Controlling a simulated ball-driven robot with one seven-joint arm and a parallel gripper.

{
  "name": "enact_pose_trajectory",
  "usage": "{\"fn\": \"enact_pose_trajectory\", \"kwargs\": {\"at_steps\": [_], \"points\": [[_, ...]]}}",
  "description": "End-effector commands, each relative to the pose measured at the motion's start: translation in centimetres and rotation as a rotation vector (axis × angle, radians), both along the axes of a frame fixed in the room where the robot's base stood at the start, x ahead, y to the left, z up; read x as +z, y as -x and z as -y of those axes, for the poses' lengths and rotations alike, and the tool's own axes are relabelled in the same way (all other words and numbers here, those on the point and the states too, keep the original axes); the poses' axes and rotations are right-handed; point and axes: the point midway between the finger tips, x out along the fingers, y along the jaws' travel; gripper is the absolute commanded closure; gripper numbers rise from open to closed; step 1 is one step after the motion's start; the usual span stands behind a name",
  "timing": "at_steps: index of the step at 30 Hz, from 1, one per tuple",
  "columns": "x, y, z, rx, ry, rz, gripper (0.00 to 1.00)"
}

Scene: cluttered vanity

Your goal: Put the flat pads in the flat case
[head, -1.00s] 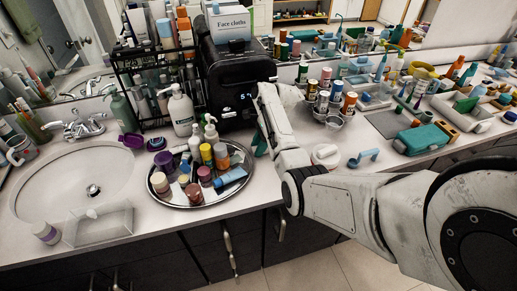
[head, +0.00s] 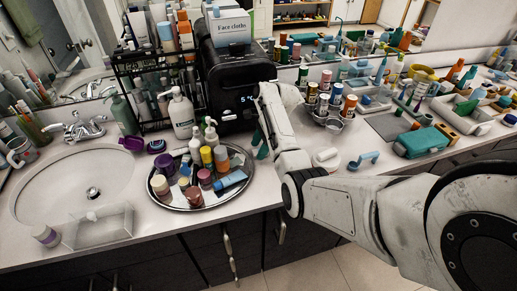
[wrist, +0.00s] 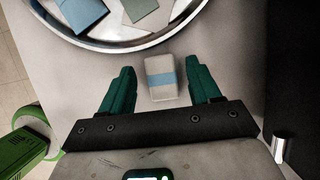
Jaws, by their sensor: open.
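In the wrist view, a small pale grey block with a blue band (wrist: 161,66), apparently the flat pads, lies on the counter between the teal fingers of my gripper (wrist: 162,80). The fingers are spread, with a gap on both sides of the block. In the head view, my gripper (head: 260,140) points down between the round tray and the black machine; its arm hides the block. I cannot tell for sure which thing is the flat case. A clear open box (head: 100,230) stands at the front left beside the sink, and a teal case (head: 422,142) lies at the right.
The round metal tray (head: 196,208), full of bottles and jars, is close to my gripper. The black machine (head: 238,100) stands behind. A white round item (head: 326,158) and a blue handled item (head: 362,159) lie to the right. The counter's front strip is partly clear.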

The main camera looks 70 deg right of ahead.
Motion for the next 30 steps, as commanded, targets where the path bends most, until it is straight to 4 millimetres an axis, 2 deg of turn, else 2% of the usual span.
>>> {"fn": "enact_pose_trajectory", "kwargs": {"at_steps": [13,18,26,30], "points": [[9.0,2.7,2.3,-0.002,0.001,0.001,0.38],[10.0,3.0,2.6,0.000,0.000,0.000,0.38],[10.2,3.2,2.7,0.002,0.001,0.000,0.38],[8.9,2.9,1.1,0.071,0.030,-0.001,0.38]]}}
